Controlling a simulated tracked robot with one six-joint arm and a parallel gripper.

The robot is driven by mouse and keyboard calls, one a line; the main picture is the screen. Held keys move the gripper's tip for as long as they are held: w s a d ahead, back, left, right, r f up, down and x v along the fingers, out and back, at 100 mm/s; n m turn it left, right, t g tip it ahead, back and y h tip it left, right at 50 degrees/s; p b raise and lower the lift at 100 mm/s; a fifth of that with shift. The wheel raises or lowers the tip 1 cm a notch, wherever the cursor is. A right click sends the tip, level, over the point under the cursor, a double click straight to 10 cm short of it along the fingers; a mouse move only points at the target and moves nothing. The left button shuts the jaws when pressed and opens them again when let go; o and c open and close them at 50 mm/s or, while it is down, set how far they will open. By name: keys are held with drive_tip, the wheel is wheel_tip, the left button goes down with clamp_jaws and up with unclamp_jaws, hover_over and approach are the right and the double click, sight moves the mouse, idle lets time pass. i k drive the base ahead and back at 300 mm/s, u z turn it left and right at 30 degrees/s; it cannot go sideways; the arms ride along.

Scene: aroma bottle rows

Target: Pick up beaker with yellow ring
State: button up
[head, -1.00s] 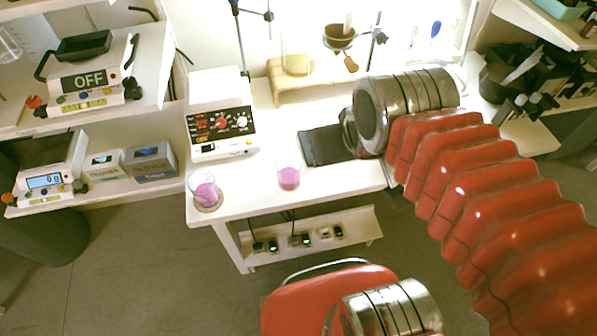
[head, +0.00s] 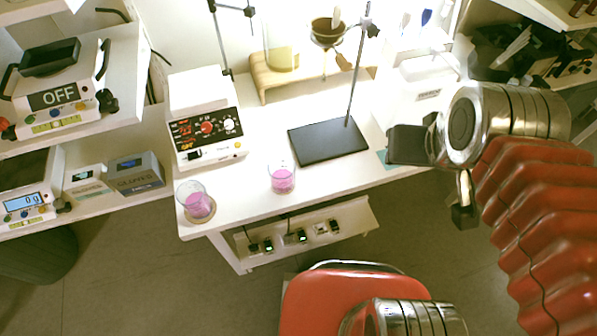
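Two clear glass beakers with pink liquid stand on the white table. The left beaker (head: 196,201) is near the front left corner, with a brownish rim or disc around its base. The right beaker (head: 282,178) is farther right. A glass vessel with yellowish contents (head: 282,57) stands on a wooden stand at the back. I cannot tell which vessel carries a yellow ring. My gripper (head: 462,208) is off to the right by the table's front right edge, well apart from the beakers, with nothing visible in it.
A retort stand with a black base (head: 327,142) stands right of the beakers. A white instrument with red displays (head: 207,127) is behind the left beaker. A wooden stand (head: 268,81) is at the back. The table front between the beakers is clear.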

sight(281, 170)
drive_tip(key=z, duration=0.2)
drive_tip(key=k, duration=1.2)
drive_tip(key=u, duration=1.4)
drive_tip(key=i, duration=1)
drive_tip(key=u, duration=0.1)
